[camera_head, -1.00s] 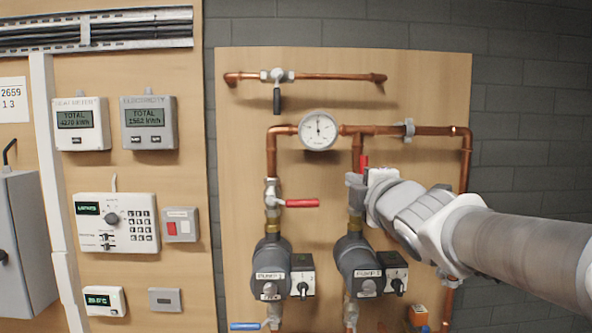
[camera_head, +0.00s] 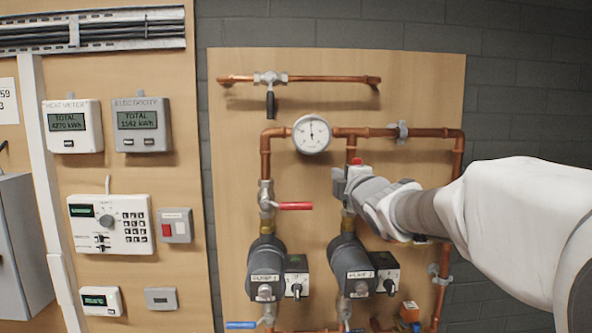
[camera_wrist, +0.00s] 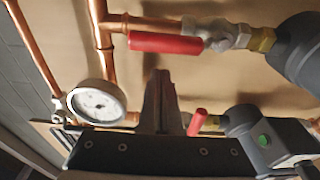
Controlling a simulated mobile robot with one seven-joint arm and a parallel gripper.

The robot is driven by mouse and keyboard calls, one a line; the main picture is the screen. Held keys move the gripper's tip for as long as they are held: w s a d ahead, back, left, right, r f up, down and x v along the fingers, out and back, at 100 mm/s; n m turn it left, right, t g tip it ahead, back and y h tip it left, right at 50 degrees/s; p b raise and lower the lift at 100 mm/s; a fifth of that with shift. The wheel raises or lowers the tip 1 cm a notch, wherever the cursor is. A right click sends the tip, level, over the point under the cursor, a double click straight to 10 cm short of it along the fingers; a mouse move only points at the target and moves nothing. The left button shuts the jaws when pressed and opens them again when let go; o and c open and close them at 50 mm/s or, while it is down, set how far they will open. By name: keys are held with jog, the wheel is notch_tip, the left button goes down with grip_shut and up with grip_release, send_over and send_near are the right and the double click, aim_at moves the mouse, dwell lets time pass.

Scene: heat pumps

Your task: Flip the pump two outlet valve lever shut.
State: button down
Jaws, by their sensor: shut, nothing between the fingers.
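The pump two outlet valve lever is red (camera_wrist: 165,43). It lies along its copper pipe, pointing up toward the tee. In the head view only its red tip (camera_head: 356,162) shows above my gripper, which hides the rest. Its silver valve body (camera_wrist: 222,36) and brass nut show in the wrist view. Pump two (camera_head: 352,265) is below. My gripper (camera_head: 339,182) is shut and empty; it is just left of the lever. In the wrist view its fingertips (camera_wrist: 160,78) point at the board below the lever, with a small visible gap between them.
The pump one outlet lever (camera_head: 295,206) is red and sticks out sideways to the right, left of my gripper. It also shows in the wrist view (camera_wrist: 197,122). A round gauge (camera_head: 311,134) sits above, on the copper pipework. Pump one (camera_head: 266,268) stands at left.

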jog(key=shift+s+d+p, duration=0.15)
jog(key=shift+d+p, duration=0.05)
jog(key=shift+d, duration=0.4)
jog(key=shift+s+d+p, duration=0.15)
jog(key=shift+d+p, duration=0.05)
jog(key=shift+d, duration=0.35)
